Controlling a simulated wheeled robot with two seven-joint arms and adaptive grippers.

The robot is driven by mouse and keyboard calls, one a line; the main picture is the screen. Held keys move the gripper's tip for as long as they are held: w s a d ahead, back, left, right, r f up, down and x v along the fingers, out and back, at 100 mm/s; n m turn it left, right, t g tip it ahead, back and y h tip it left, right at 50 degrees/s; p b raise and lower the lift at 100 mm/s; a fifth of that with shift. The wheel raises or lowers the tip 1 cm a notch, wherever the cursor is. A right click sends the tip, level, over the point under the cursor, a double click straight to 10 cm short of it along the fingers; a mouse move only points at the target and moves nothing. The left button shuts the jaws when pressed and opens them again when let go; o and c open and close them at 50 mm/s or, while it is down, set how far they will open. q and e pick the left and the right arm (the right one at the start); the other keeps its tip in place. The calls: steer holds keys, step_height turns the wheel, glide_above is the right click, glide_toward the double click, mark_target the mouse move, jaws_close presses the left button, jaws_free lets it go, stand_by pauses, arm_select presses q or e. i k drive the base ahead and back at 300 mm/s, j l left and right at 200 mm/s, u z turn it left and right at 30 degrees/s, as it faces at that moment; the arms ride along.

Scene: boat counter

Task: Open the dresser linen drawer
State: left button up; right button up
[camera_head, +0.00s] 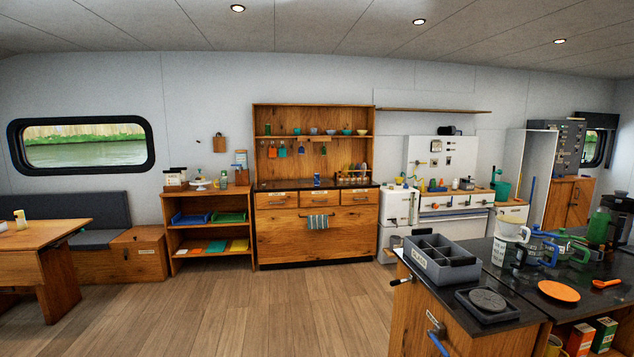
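The wooden dresser (345,240) stands against the back wall, across the floor from my viewpoint. Three drawers sit side by side under its dark top: a left drawer (277,201), a middle drawer (313,199) and a right drawer (356,198). All three look shut. Small pale labels show on their fronts, too small to read, so I cannot tell which is the linen drawer. A striped cloth (318,221) hangs on the front below the middle drawer. Neither of my grippers shows in this view.
A counter (500,342) with a grey divided bin (470,274) and jugs fills the right foreground. A low shelf unit (211,232) stands left of the dresser, a white stove (452,220) right of it. A table (40,236) is far left. The wooden floor (250,310) before the dresser is clear.

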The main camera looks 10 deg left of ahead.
mark_target(283, 199)
steer(key=i+j+u, duration=0.25)
steer(key=i, duration=0.25)
steer(key=i+u, duration=0.3)
steer(key=i, duration=0.25)
steer(key=i+u, duration=0.1)
steer(key=i, duration=3.1)
steer(key=i+z, duration=0.1)
steer(key=i, duration=0.3)
steer(key=i+j+z, duration=0.1)
steer(key=i, duration=0.3)
